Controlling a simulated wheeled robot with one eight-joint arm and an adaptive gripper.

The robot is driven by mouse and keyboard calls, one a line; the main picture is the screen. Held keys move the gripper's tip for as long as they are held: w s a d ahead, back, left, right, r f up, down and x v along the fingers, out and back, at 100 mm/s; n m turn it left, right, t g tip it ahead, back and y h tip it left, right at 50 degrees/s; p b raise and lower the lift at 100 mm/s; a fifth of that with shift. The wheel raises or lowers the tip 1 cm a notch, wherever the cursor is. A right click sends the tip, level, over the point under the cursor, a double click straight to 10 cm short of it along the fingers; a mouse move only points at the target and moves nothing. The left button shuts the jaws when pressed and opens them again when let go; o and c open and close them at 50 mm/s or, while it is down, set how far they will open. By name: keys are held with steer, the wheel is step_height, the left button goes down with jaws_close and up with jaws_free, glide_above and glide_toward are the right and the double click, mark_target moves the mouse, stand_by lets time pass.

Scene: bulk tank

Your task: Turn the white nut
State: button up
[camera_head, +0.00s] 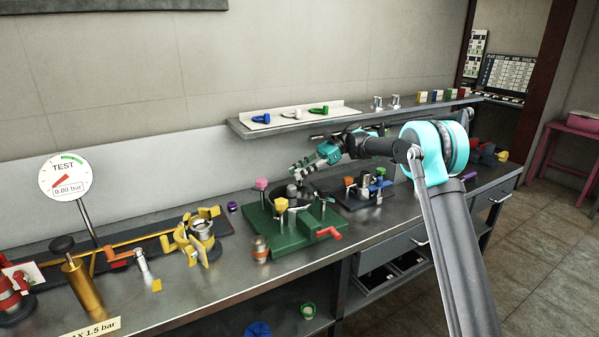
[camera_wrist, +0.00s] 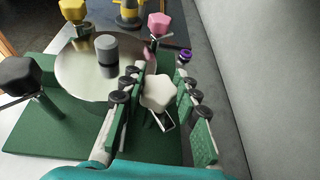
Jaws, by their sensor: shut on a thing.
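The white nut (camera_wrist: 159,92) is a lobed knob at the edge of a round metal disc (camera_wrist: 75,75) in the wrist view. My gripper (camera_wrist: 155,100) is shut on it, with one finger on each side. A metal stem shows below the nut. A pink nut (camera_wrist: 159,24), a yellow nut (camera_wrist: 72,10) and a black nut (camera_wrist: 18,76) stand around the disc, and a grey cylinder (camera_wrist: 107,49) stands on it. In the head view my gripper (camera_head: 302,168) is at the far side of the green fixture (camera_head: 262,238); the white nut is not clearly visible there.
A fixture with a blue handle (camera_head: 366,192) stands close on the right. Yellow clamp parts (camera_head: 198,238) and a small orange-banded jar (camera_head: 260,249) are on the left. A shelf (camera_head: 290,126) runs behind above my gripper, and a grey wall is close in the wrist view.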

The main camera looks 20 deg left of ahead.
stand_by(0.3)
steer(key=o, duration=1.2)
steer(key=shift+c, duration=0.2)
steer(key=shift+w+d, duration=0.1)
steer(key=v, duration=1.1)
steer(key=shift+w+d+r, duration=0.2)
steer(key=shift+w+r, duration=0.05)
steer(key=shift+w, duration=0.05)
